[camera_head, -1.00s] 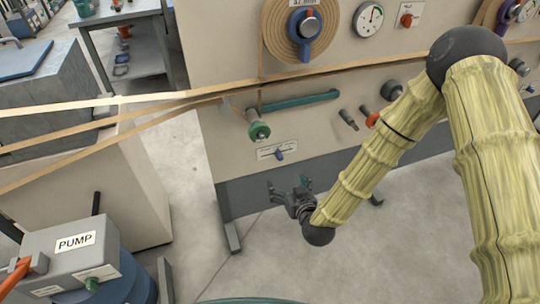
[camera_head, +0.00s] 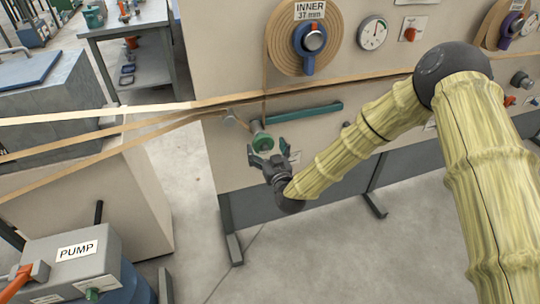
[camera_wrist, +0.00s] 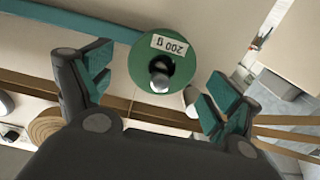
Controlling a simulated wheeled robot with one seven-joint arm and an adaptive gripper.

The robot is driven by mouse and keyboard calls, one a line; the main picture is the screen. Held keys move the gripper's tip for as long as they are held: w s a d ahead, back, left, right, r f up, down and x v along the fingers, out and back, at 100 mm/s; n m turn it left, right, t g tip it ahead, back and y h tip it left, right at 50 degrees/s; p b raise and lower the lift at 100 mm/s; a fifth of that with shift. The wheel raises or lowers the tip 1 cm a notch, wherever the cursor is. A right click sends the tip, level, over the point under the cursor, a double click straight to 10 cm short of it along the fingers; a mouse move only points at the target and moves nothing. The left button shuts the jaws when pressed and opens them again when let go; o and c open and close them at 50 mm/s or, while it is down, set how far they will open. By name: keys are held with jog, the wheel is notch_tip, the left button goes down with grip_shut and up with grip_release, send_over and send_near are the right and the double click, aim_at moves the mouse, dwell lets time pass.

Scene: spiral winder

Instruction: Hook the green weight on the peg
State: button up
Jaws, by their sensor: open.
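The green weight (camera_head: 262,142) is at the machine's front panel, below the tan strips. In the wrist view the green weight (camera_wrist: 147,75) is a round ring labelled 200 g, with a grey rounded end, perhaps of a peg (camera_wrist: 160,82), showing in its dark centre. I cannot tell how the weight is held there. My gripper (camera_head: 270,158) is just below the weight in the head view. In the wrist view my gripper (camera_wrist: 157,88) is open, with teal-padded fingers apart on either side of the weight. No contact is visible.
Tan strips (camera_head: 330,82) cross above. The INNER dial (camera_head: 309,39) is higher up. The floor (camera_head: 310,240) below is clear.

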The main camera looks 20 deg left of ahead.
aim_at(263, 142)
jog(key=shift+x, duration=1.65)
